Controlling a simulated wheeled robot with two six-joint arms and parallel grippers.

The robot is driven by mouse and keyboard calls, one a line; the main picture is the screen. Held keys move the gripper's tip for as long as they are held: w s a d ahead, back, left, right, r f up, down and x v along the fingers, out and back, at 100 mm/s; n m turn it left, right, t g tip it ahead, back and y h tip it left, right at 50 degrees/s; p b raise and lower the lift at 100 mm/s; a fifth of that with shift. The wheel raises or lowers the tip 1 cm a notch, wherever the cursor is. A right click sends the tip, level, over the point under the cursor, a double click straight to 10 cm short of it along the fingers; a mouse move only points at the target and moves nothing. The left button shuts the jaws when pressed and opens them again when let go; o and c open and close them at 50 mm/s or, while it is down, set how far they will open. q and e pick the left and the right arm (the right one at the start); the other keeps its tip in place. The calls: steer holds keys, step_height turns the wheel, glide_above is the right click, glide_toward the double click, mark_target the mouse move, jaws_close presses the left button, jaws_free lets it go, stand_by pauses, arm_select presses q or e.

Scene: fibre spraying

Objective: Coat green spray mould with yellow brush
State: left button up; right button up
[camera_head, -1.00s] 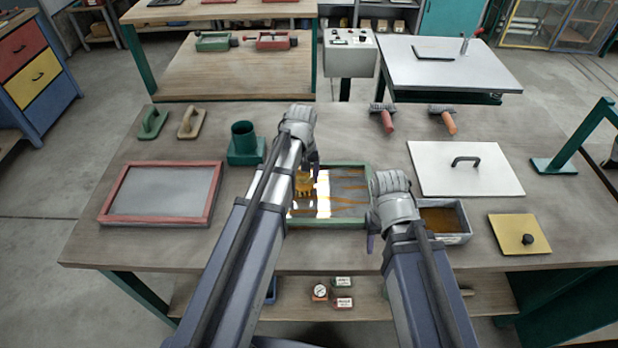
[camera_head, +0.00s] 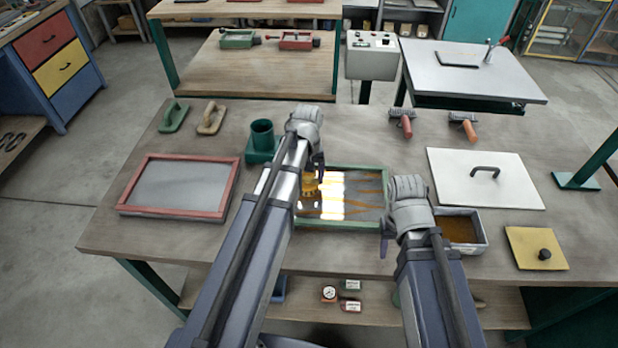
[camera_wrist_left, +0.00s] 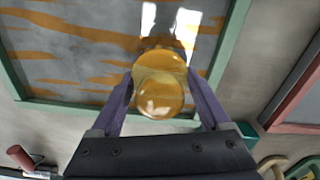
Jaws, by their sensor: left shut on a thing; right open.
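The green spray mould (camera_head: 345,226) lies on the bench in the head view, a shallow green frame around a grey panel. Orange-yellow streaks cross the panel, with grey patches between them and bright glare at left. My left gripper (camera_head: 314,172) is shut on the yellow brush (camera_head: 309,188) over the mould's left part. In the left wrist view the brush's round yellow top (camera_wrist_left: 160,95) sits between the two purple fingers, above the streaked panel. Whether the bristles touch is hidden. My right gripper (camera_head: 387,232) is open and empty, at the mould's front right corner.
A tray of amber liquid (camera_head: 484,240) stands right of the mould, partly behind my right arm. A red-framed screen (camera_head: 130,208) and a green cup holder (camera_head: 262,147) are at left. A white lidded plate (camera_head: 450,170) and yellow plate (camera_head: 525,255) are at right.

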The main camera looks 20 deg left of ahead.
arm_select(q)
steer(key=shift+r+p, duration=2.95)
steer(key=shift+r, duration=0.1)
step_height(320, 180, up, 3)
steer(key=p, duration=0.3)
steer(key=shift+f, duration=0.1)
